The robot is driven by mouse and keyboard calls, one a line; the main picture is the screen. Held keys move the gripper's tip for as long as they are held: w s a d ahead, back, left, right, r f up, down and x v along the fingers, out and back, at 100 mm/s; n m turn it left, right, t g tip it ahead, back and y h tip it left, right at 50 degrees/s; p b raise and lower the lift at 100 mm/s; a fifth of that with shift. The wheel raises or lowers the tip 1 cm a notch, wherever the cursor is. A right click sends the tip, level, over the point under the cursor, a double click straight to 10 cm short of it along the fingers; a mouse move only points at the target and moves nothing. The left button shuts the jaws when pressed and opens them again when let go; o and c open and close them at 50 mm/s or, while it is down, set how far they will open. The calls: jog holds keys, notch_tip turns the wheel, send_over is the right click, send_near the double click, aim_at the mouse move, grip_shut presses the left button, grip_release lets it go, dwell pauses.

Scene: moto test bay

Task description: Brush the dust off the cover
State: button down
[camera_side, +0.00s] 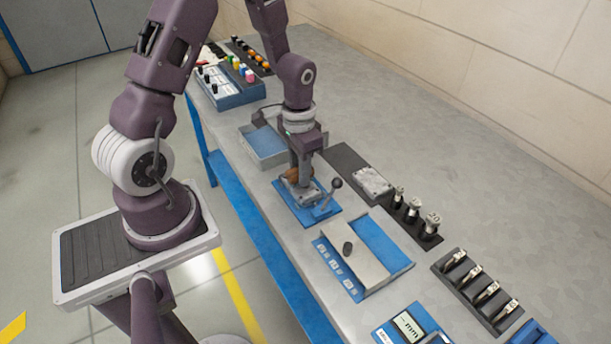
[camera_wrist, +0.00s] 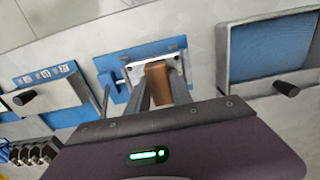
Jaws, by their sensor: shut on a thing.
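My gripper (camera_side: 303,165) is shut on a brown wooden piece (camera_side: 291,175), which looks like a brush handle; no bristles show. In the wrist view the brown piece (camera_wrist: 158,80) sits between the two fingers, over a small silver plate (camera_wrist: 135,72) on a blue base (camera_wrist: 112,68). The blue base (camera_side: 322,214) has a black-knobbed lever (camera_side: 337,184) beside my gripper. I cannot tell whether the piece touches the plate. A grey cover with a black knob (camera_side: 358,272) lies on a blue box nearby; whether it is the task's cover is unclear. No dust can be made out.
A grey-rimmed blue tray (camera_side: 262,158) stands just behind my gripper. A speckled grey block (camera_side: 373,181) lies on a black mat to the right, near several numbered black-and-silver pieces (camera_side: 431,227). A gauge box (camera_side: 408,325) is at the front. The bench's right side is clear.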

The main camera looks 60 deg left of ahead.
jog(key=shift+a, duration=1.25)
notch_tip(320, 180, up, 8)
jog(key=w+a+r, duration=0.4)
jog(key=w+a, duration=0.7)
jog(key=a, duration=0.4)
jog(key=f, duration=0.9)
jog(key=shift+s+a, duration=0.2)
jog(key=shift+a, duration=0.05)
jog(key=c, duration=1.1)
grip_release()
jog(key=shift+c, duration=0.2)
